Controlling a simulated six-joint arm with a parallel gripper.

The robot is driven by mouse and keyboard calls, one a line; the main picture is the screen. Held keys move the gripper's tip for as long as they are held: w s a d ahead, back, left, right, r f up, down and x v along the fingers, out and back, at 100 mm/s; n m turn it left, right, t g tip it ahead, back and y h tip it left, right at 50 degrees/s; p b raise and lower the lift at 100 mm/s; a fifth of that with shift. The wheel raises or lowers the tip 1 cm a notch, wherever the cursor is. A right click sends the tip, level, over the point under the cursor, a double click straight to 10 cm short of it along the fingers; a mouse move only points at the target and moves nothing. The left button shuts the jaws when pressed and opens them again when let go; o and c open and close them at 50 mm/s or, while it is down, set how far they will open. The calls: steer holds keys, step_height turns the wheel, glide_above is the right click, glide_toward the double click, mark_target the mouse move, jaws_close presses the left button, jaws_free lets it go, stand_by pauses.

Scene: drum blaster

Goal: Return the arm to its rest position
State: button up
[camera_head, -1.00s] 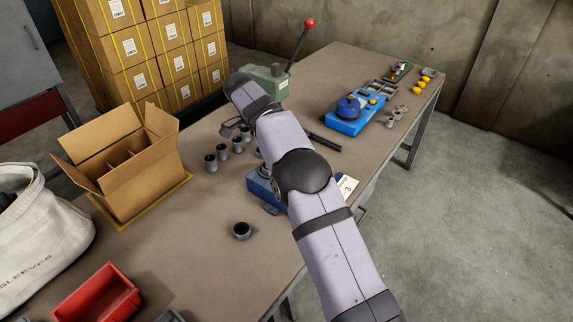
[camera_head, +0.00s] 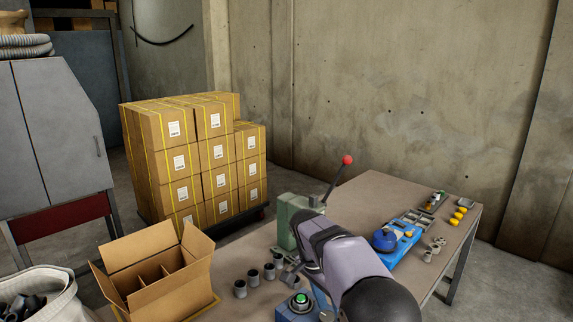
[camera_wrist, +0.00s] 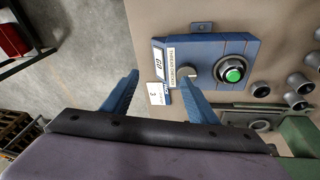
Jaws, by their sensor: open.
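My arm (camera_head: 349,262) reaches over the table from the lower right in the head view, with its end near the green press (camera_head: 288,220). My gripper (camera_wrist: 160,80) is open in the wrist view, its two blue fingers apart with nothing held between them. Beyond the right finger is a blue thread check box (camera_wrist: 208,48) with a lit green button and a GO label. A white card (camera_wrist: 157,92) with a 3 shows between the fingers. The blue box (camera_head: 290,314) also shows at the bottom of the head view, partly behind my arm.
Several grey cylinders (camera_head: 253,278) stand left of my arm. An open divided carton (camera_head: 145,255) stands further left. The press's red-knobbed lever (camera_head: 336,180) rises behind my arm. A blue device (camera_head: 398,244) and small parts lie right. Stacked boxes (camera_head: 200,160) stand behind.

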steer(key=s+d+f+n+y+p, duration=0.1)
steer(key=s+n, duration=0.4)
steer(key=s, duration=0.8)
steer(key=s+d+f+n+y+p, duration=0.1)
steer(key=s+n, duration=0.5)
steer(key=s, duration=0.8)
steer(key=shift+s+d+f+n+y+p, duration=0.2)
steer(key=shift+d+f+n+y+p, duration=0.25)
steer(key=shift+d+p, duration=0.4)
steer(key=shift+r, duration=0.2)
stand_by(0.5)
